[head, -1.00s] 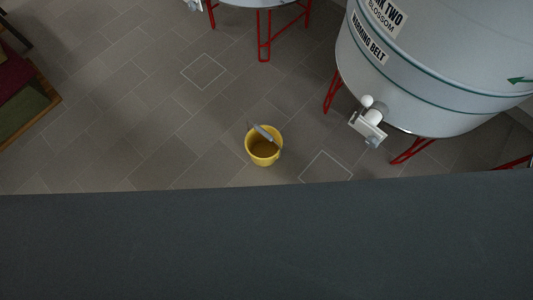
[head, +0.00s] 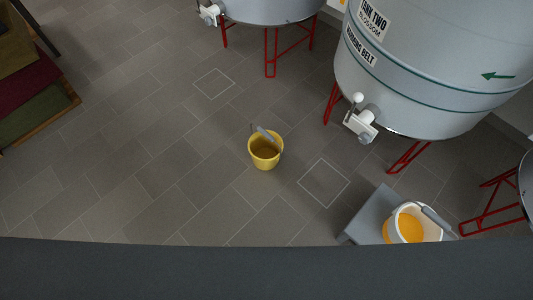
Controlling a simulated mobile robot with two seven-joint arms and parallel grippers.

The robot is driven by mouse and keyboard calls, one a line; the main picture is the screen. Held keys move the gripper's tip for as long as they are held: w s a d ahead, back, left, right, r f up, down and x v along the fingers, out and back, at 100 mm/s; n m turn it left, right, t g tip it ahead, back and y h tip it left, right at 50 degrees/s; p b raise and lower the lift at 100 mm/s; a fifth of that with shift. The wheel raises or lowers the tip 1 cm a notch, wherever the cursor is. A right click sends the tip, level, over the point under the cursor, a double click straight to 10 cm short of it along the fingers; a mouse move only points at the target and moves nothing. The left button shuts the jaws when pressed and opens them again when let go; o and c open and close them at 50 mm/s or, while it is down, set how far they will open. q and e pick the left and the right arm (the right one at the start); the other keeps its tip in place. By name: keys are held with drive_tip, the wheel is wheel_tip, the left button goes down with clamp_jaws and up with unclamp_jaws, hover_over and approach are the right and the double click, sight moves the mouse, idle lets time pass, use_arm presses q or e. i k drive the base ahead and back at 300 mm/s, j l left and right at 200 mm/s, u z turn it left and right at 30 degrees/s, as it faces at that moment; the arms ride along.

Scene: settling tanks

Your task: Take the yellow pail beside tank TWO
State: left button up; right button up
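In the head view a yellow pail (head: 265,153) stands upright on the tiled floor near the middle. Its inside looks brownish, and a grey handle grip leans at its rim. Tank TWO (head: 425,75), a large pale grey cylinder labelled "TANK TWO BLOSSOM" and "WARMING BELT", stands on red legs to the right of the pail. A white tap (head: 360,122) sticks out low on the tank. The pail is apart from the tank, to the left of and below its tap. Neither of my grippers shows in the view.
A white bucket (head: 434,222) with orange contents stands on a grey stand (head: 372,212) at lower right. Another tank (head: 270,10) on red legs is at the top, and part of one at the right edge. Layered coloured cloths (head: 30,85) lie at left. Floor around the pail is clear.

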sight(265, 148)
drive_tip(key=z, duration=0.95)
drive_tip(key=j+z, duration=0.45)
drive_tip(key=k+j+z, duration=0.1)
drive_tip(key=j+z, duration=0.25)
drive_tip(key=z, duration=0.15)
drive_tip(key=k+j+z, duration=0.25)
drive_tip(key=j, duration=0.15)
drive_tip(key=k+j+z, duration=0.1)
drive_tip(key=j+z, duration=0.15)
drive_tip(key=j, duration=0.15)
drive_tip(key=k+j, duration=0.3)
drive_tip(key=j, duration=0.2)
drive_tip(key=k+j+z, duration=0.1)
drive_tip(key=k+j, duration=0.2)
drive_tip(key=j, duration=0.2)
drive_tip(key=k+j, duration=0.3)
drive_tip(key=j, duration=0.15)
drive_tip(key=z, duration=0.05)
